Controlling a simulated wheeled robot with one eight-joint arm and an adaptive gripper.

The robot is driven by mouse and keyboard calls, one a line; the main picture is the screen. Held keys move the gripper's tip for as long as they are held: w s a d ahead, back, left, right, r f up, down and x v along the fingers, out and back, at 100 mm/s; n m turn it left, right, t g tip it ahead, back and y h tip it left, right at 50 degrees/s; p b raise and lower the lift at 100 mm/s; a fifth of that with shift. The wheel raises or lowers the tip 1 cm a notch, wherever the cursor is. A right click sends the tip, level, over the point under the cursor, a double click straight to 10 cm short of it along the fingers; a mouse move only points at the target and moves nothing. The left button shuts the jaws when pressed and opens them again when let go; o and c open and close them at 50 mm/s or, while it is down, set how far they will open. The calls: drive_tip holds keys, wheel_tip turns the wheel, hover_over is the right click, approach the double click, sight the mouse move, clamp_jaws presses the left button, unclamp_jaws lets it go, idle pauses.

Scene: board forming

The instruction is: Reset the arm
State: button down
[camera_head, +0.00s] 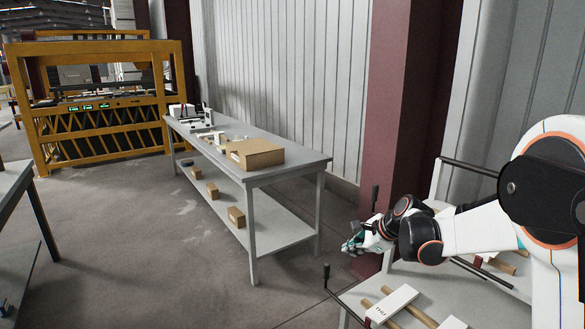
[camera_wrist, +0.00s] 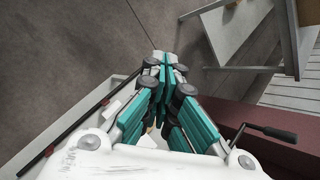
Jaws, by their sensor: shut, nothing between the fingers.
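My arm reaches in from the right of the head view, white with black joints. My gripper (camera_head: 352,243) is at its end, above the left back edge of the near grey table (camera_head: 355,293). In the wrist view my gripper (camera_wrist: 165,62) shows teal fingers with their tips together. It is shut and empty. The finger tips point out over the floor past the table's edge.
White boxes (camera_head: 391,306) and wooden strips lie on the near table, which has upright black-handled rods (camera_head: 326,275). A maroon column (camera_head: 403,95) stands behind. A grey two-level table (camera_head: 290,166) holds cardboard boxes (camera_head: 255,153). A yellow machine frame (camera_head: 100,100) stands farther back. Open floor lies between.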

drive_tip(key=s+r+n+h, duration=0.2)
drive_tip(key=s+r+n, duration=0.4)
drive_tip(key=s, duration=0.4)
drive_tip(key=s+d+r+n+h, duration=0.1)
drive_tip(key=s+n, duration=1.2)
drive_tip(key=s, duration=1.5)
drive_tip(key=shift+d+r+n+t+h, duration=0.2)
drive_tip(key=shift+d+n+t+h, duration=0.25)
drive_tip(key=shift+h, duration=0.65)
drive_tip(key=shift+d, duration=0.1)
